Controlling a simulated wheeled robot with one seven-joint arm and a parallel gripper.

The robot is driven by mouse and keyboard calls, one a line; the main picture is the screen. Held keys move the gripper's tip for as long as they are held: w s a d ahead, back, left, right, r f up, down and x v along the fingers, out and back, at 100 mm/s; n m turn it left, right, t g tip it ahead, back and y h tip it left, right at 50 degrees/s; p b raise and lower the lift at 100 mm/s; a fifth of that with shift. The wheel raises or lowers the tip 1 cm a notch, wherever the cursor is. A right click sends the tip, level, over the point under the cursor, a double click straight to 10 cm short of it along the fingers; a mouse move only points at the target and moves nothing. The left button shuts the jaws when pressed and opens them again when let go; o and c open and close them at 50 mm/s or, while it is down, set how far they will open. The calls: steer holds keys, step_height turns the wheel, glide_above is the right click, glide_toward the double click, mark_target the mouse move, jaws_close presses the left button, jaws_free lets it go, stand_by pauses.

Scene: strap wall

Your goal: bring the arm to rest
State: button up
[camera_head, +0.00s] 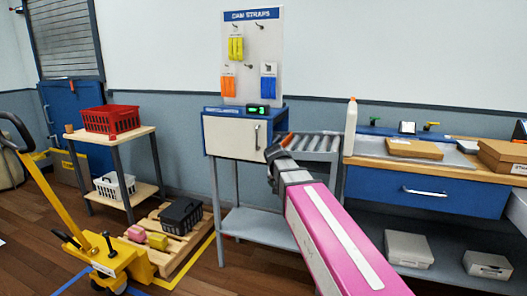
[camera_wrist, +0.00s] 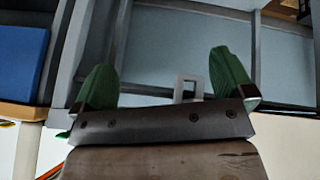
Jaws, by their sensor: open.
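My arm (camera_head: 335,240), with a pink and white link, reaches up from the bottom of the head view toward the cabinet stand. My gripper (camera_head: 273,150) is at its far end, in front of the right side of the white-fronted cabinet. In the wrist view my gripper (camera_wrist: 165,78) shows two green fingers spread wide apart, with nothing held between them. A small grey square frame shows beyond the fingers; I cannot tell what it belongs to. The arm hides part of the stand's lower right.
The cabinet (camera_head: 228,137) stands below the cam straps board (camera_head: 252,60). A roller rack (camera_head: 316,143) adjoins it at right. The workbench (camera_head: 410,190) holds a white bottle (camera_head: 351,127) and cardboard boxes. At left are a red basket (camera_head: 110,121) on a shelf and a yellow pallet truck (camera_head: 112,262).

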steer(key=s+d+f+g+y, duration=0.1)
steer(key=s+d+f, duration=0.4)
steer(key=s+f, duration=0.5)
steer(key=s+d+f+g+y, duration=0.2)
steer(key=s+d+f+g, duration=0.2)
steer(key=s+f, duration=0.5)
step_height(320, 180, down, 5)
steer(key=shift+s+d+n, duration=0.35)
steer(key=shift+d+n, duration=0.05)
steer(key=shift+d, duration=0.35)
